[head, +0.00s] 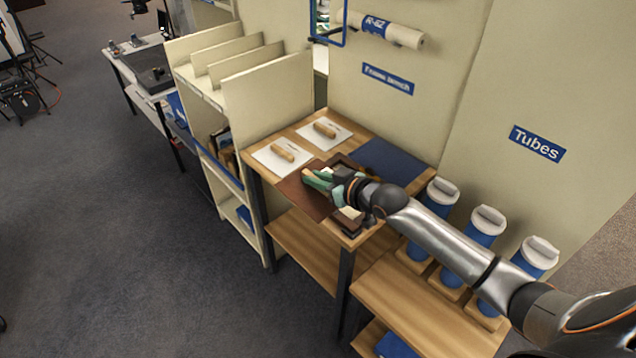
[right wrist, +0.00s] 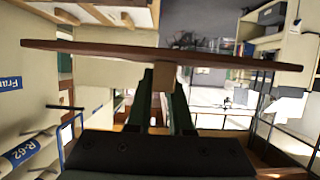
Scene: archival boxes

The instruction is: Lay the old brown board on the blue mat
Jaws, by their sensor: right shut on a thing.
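The old brown board (head: 303,198) is at the front of the framing bench, partly hidden by my right gripper and arm in the head view. In the right wrist view the board (right wrist: 230,61) shows nearly edge-on, as a thin brown strip across the picture. My right gripper (head: 322,180) is shut on it; its two green-grey fingers (right wrist: 165,85) reach up to the board. The blue mat (head: 395,158) lies flat at the back right of the bench, apart from the gripper, with bare blue surface showing. My left gripper is in neither view.
Two white sheets (head: 262,158) with tan pieces (head: 284,152) lie on the bench's left half. A cream divided rack (head: 265,90) stands to the left. Several blue tubes with white caps (head: 487,220) stand at the right. A wall rises directly behind the mat.

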